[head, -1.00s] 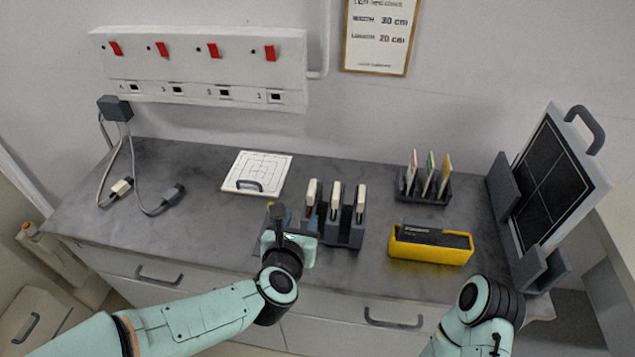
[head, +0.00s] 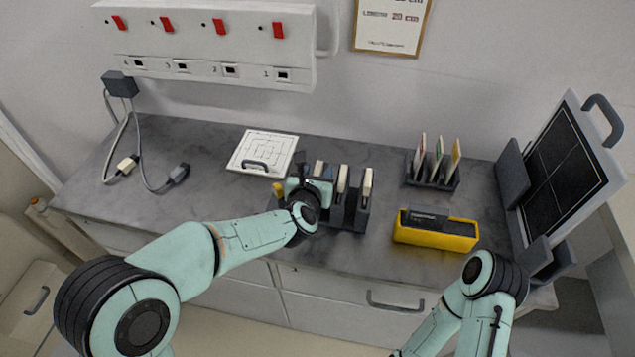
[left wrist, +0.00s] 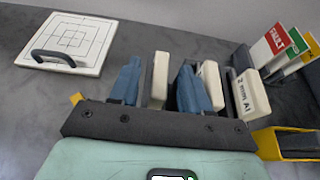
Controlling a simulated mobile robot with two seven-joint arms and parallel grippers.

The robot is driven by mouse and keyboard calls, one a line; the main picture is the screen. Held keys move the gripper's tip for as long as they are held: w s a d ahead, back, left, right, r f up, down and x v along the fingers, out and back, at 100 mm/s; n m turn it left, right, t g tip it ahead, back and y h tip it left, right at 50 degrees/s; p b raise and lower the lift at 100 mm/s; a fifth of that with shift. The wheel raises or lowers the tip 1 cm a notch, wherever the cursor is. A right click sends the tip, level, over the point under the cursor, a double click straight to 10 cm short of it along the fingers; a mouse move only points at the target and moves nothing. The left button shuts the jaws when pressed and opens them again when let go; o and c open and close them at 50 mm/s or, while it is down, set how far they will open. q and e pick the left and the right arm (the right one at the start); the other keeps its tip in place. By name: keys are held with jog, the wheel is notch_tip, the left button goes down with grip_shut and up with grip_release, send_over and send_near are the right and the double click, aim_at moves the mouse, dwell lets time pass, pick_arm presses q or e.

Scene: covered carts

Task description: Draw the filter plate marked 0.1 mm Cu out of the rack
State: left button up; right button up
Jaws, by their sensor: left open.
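The dark grey rack (head: 350,217) stands near the counter's front and holds three cream-topped plates. My left gripper (left wrist: 158,82) is open, its two blue fingers on either side of the leftmost plate (left wrist: 161,72). I cannot tell whether they touch it. In the head view the left gripper (head: 308,184) covers the rack's left part. The middle plate (left wrist: 209,84) has a label I cannot read. The right plate (left wrist: 248,95) reads 2 mm Al. No 0.1 mm Cu label is readable.
A yellow box (head: 436,236) with a dark block stands right of the rack. A small holder (head: 433,180) with several coloured cards is behind it. A white grid plate (head: 263,152) lies back left. A dark panel (head: 565,165) stands at the right.

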pick_arm(q)
jog(key=x, duration=0.3)
jog(key=shift+w, duration=0.1)
grip_shut()
